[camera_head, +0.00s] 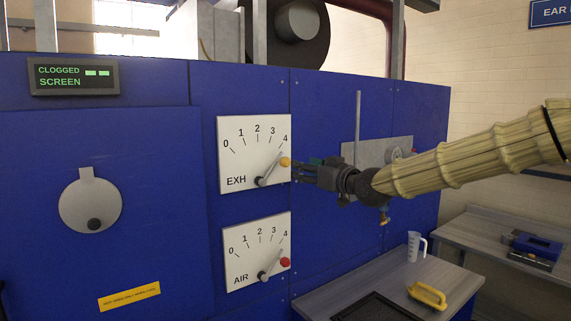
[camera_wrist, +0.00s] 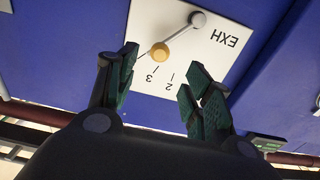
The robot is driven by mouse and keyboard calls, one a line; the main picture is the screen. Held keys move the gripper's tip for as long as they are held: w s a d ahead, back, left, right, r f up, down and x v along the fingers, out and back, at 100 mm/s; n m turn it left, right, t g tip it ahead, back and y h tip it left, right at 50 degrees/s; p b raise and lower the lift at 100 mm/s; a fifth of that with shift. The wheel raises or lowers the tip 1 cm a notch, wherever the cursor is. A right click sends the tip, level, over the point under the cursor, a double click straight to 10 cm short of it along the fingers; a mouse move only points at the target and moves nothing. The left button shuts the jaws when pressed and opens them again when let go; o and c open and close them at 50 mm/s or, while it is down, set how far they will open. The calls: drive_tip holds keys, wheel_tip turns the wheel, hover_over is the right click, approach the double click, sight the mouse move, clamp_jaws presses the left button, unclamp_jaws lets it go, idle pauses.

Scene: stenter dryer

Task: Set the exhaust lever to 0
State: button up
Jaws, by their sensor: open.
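The exhaust dial plate marked EXH (camera_head: 236,158) is white, with numbers 0 to 4, on the blue machine front. Its lever (camera_head: 270,170) points up and right near the 4, with a yellow knob (camera_head: 285,162) at its end. My gripper (camera_head: 298,168) is at the plate's right edge, beside the knob. In the wrist view the plate appears upside down, and the yellow knob (camera_wrist: 160,52) lies ahead of and between the spread green-padded fingers (camera_wrist: 160,90). The jaws are open, and the knob looks free of both pads. Contact cannot be told for sure.
Below is the AIR dial (camera_head: 250,245) with a red-knobbed lever near 4. A display (camera_head: 74,77) reads CLOGGED SCREEN. A vertical rod (camera_head: 358,125) and grey plate (camera_head: 372,152) lie behind my wrist. A bench (camera_head: 455,272) holds a jug (camera_head: 414,246) and a yellow-handled item (camera_head: 428,295).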

sight(289, 164)
drive_tip(key=p+x, duration=0.4)
drive_tip(key=x, duration=0.6)
drive_tip(key=shift+w+a+p, duration=0.2)
drive_tip(key=shift+w+p, duration=0.1)
drive_tip(key=shift+p, duration=0.05)
drive_tip(key=shift+d, duration=0.1)
clamp_jaws()
